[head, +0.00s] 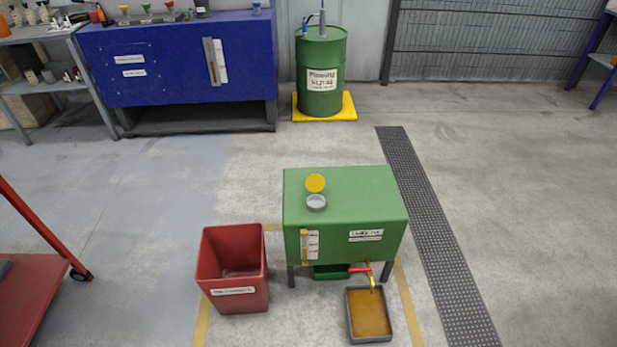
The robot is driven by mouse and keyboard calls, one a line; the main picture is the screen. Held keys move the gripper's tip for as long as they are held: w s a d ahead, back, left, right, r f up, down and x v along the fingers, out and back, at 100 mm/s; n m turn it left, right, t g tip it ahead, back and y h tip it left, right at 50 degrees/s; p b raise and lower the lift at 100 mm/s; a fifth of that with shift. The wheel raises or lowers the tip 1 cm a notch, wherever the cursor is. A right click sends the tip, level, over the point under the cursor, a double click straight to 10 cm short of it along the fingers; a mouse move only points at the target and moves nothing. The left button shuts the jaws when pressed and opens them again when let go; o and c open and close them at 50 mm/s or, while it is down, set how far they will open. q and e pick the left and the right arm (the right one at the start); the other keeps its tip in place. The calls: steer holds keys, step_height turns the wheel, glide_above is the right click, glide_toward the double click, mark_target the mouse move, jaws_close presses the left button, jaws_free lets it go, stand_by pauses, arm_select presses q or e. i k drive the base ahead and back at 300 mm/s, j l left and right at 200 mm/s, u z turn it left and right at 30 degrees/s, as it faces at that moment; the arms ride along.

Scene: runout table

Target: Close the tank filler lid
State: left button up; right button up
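The green tank (365,205) stands on short legs on the floor in the middle of the head view. Its round grey filler neck (316,203) sits on the top near the left end. The yellow filler lid (315,183) stands raised behind the neck, so the filler is open. Neither of my grippers shows in the head view.
A red bin (232,268) stands left of the tank. A grey tray of amber liquid (369,313) lies in front, below a tap with a red handle (360,269). A red cart (35,280) is at left. A green drum (321,75) stands behind. A floor grating (437,240) runs at right.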

mark_target(315, 183)
steer(key=i+j+u, duration=0.35)
steer(key=j, duration=0.15)
steer(key=i+j+u, duration=0.2)
steer(key=j+u, duration=0.15)
steer(key=j, duration=0.15)
steer(key=i+j+u, duration=0.5)
steer(key=i, duration=0.35)
steer(key=i+j+u, duration=0.2)
steer(key=i, duration=0.25)
steer(key=i+l+z, duration=0.1)
steer(key=i+z, duration=0.7)
steer(key=z, duration=0.2)
steer(key=i+j+z, duration=0.25)
steer(key=z, duration=0.2)
steer(key=i+z, duration=0.25)
steer(key=z, duration=0.2)
steer(key=i+j+z, duration=0.2)
steer(key=z, duration=0.25)
steer(key=i+j+z, duration=0.2)
steer(key=z, duration=0.25)
steer(key=i+j+z, duration=0.15)
steer(key=j+z, duration=0.3)
steer(key=l, duration=0.1)
